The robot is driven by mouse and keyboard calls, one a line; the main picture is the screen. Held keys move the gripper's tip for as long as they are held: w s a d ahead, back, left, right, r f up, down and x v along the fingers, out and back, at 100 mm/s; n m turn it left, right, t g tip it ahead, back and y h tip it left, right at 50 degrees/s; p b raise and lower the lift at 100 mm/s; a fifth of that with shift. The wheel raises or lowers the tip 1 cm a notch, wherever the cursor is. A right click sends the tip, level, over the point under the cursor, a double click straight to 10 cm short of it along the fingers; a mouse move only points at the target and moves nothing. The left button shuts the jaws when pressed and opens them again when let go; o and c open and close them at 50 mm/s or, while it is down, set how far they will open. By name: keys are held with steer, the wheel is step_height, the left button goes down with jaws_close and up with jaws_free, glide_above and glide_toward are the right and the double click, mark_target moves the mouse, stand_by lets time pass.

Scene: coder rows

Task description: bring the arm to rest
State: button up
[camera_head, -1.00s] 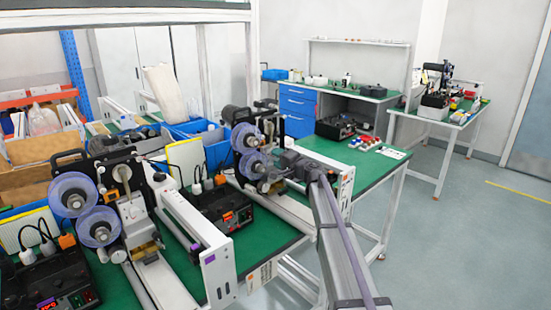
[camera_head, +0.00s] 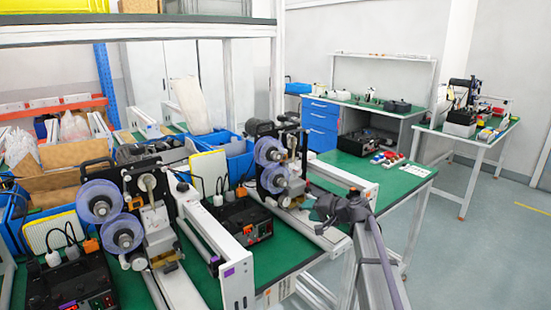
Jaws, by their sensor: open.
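My arm (camera_head: 375,262) reaches up from the lower right of the head view. My gripper (camera_head: 321,208) is at its far end, small and dark, just right of the nearer bench's right-hand coder (camera_head: 272,165). The jaws are open; the fingers are hard to make out at this size. I see nothing held. A gap shows between the arm's dark end and the coder's reels, though depth is hard to judge.
A left coder (camera_head: 110,215) with purple reels stands on the green bench (camera_head: 285,258). White rail frames (camera_head: 215,245) and black control boxes (camera_head: 245,220) crowd it. A blue-drawer desk (camera_head: 320,125) and another table (camera_head: 465,140) stand behind. The floor at right (camera_head: 485,245) is clear.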

steer(key=s+f+n+g+h+p, duration=0.1)
steer(key=s+g+h, duration=0.2)
steer(key=s, duration=0.8)
steer(key=s+a+f+n+g+h+p, duration=0.1)
steer(key=s+f+n+g+h+p, duration=0.1)
steer(key=s, duration=0.9)
steer(key=s+a+f+n+g+h+p, duration=0.1)
steer(key=s+g+h, duration=0.3)
steer(key=s, duration=0.8)
steer(key=shift+f+n+h+p, duration=0.3)
steer(key=shift+n+h+p, duration=0.1)
steer(key=shift+h+p, duration=0.3)
